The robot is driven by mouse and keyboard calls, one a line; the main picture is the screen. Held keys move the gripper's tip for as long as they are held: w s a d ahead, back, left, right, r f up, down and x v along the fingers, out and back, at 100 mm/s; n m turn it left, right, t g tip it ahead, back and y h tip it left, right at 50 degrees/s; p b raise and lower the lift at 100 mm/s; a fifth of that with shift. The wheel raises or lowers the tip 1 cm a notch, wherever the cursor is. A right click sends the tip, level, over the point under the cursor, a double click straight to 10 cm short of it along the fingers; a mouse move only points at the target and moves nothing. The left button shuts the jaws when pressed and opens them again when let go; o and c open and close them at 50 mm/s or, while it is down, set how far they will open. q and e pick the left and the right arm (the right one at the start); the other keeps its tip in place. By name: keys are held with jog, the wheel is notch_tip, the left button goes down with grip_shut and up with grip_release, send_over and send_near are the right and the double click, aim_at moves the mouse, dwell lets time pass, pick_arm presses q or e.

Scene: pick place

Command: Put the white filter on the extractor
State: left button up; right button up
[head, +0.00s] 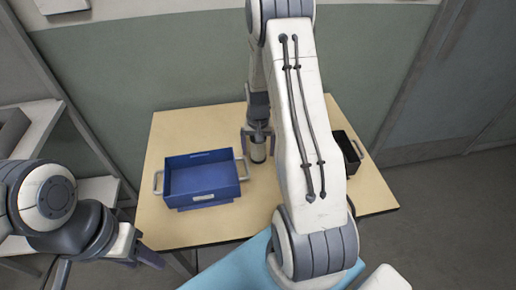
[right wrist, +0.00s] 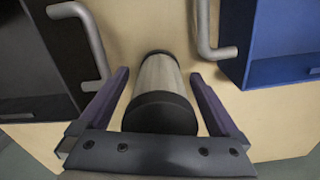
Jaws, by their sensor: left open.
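A pale cylinder with dark ends, apparently the white filter (head: 257,153), stands on the wooden table between the two boxes. In the right wrist view the filter (right wrist: 160,85) lies between the fingers of my right gripper (right wrist: 162,100), with a visible gap on each side. My right gripper (head: 257,132) is open, just above and around the filter's top in the head view. My left gripper (head: 143,252) is open and empty, off the table's front left edge. I cannot make out an extractor in either view.
A blue box with handles (head: 203,196) sits on the left of the table (head: 165,235); its side shows in the right wrist view (right wrist: 290,50). A black box (head: 345,142) with a handle stands on the right, partly behind my right arm. White shelves (head: 95,190) stand left.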

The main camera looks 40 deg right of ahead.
notch_tip(320, 180, up, 12)
jog(key=shift+r, duration=0.2)
dwell(0.4)
